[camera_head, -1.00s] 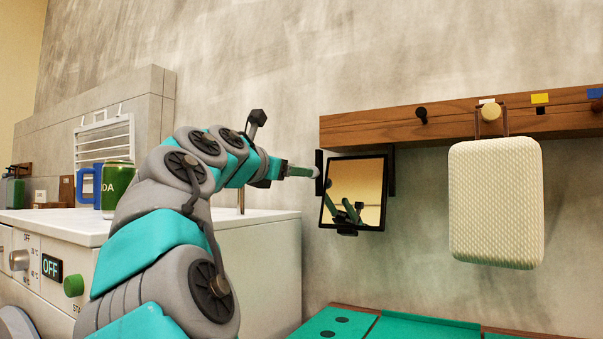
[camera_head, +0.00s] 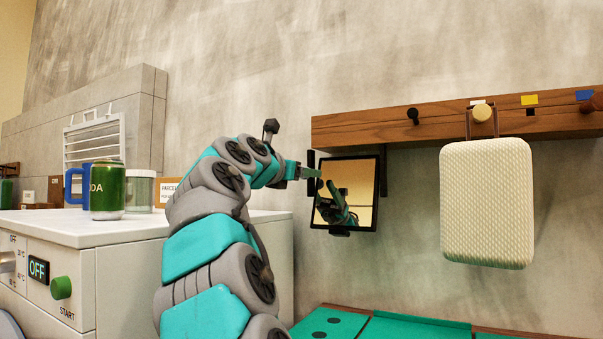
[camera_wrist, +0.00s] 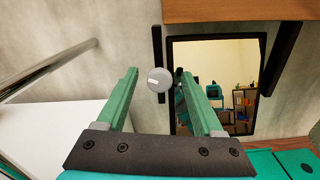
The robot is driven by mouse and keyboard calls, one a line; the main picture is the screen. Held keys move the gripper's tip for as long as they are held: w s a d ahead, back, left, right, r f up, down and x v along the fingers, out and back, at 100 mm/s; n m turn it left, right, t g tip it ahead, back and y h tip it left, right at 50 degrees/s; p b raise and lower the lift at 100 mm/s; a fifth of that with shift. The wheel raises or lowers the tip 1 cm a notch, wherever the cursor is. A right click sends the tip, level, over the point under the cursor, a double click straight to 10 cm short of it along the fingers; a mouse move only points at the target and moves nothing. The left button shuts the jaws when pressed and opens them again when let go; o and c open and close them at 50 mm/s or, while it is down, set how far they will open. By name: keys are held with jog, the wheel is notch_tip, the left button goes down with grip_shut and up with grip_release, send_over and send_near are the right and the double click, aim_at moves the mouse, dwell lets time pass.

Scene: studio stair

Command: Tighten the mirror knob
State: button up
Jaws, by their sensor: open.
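The mirror (camera_head: 358,206) has a black frame and hangs below the wooden rail, slightly tilted; in the wrist view its glass (camera_wrist: 225,65) reflects a room. The mirror knob (camera_wrist: 159,80) is a round grey cap with a pale mark, beside the mirror's left edge. My gripper (camera_wrist: 157,73) is open, its two green fingers on either side of the knob in the picture, with a gap visible on both sides. I cannot tell how deep the knob sits between them. In the head view my gripper (camera_head: 310,172) is at the mirror's upper left side.
A wooden rail (camera_head: 395,130) with pegs runs along the wall. A cream textured case (camera_head: 487,203) hangs from it, right of the mirror. A white washing machine (camera_head: 130,232) stands left, with a green can (camera_head: 108,192) on top. A teal surface (camera_head: 400,330) lies below the mirror.

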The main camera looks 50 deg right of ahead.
grip_shut()
dwell(0.7)
